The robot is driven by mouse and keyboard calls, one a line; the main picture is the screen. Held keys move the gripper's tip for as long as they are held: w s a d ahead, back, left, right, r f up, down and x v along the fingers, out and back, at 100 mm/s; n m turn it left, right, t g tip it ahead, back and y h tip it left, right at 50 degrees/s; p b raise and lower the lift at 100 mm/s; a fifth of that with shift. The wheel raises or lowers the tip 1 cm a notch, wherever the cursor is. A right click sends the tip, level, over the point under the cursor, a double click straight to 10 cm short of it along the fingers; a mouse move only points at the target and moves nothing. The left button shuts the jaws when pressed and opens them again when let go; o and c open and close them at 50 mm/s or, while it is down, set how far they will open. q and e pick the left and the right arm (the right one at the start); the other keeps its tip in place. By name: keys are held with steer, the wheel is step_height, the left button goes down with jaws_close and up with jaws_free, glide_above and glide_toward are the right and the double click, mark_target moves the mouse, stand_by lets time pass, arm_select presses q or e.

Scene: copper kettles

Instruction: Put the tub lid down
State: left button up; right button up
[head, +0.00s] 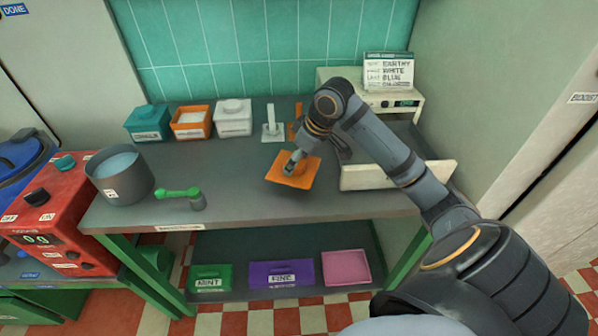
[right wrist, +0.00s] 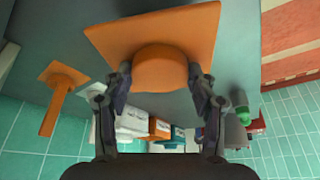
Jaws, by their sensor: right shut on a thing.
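The orange tub lid (head: 288,181) is a flat square plate with a round knob. In the head view it is over the middle of the grey table, slightly tilted; I cannot tell whether it touches the top. My right gripper (head: 292,166) is shut on the knob. In the right wrist view the fingers (right wrist: 161,84) grip both sides of the knob (right wrist: 160,68), with the lid plate (right wrist: 195,25) beyond. An orange tub (head: 191,128) stands uncovered at the back left, with white contents. My left gripper is not in view.
Teal (head: 147,124) and white (head: 233,121) lidded tubs flank the orange tub. Upright-handled white (head: 273,132) and orange (head: 292,131) tools stand behind the lid. A grey pot (head: 122,182) and green-handled scoop (head: 182,193) are left. The table front (head: 300,207) is clear.

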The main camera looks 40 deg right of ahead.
mark_target(302, 164)
steer(key=shift+d+f, duration=0.2)
steer(key=shift+f, duration=1.6)
steer(key=o, duration=1.2)
steer(key=shift+f, duration=0.15)
steer(key=shift+c, duration=0.2)
steer(key=v, duration=0.6)
steer(key=shift+d, duration=0.15)
steer(key=b+v, duration=0.3)
steer(key=v, duration=0.1)
steer(key=shift+r, duration=0.35)
steer(key=shift+v, duration=0.8)
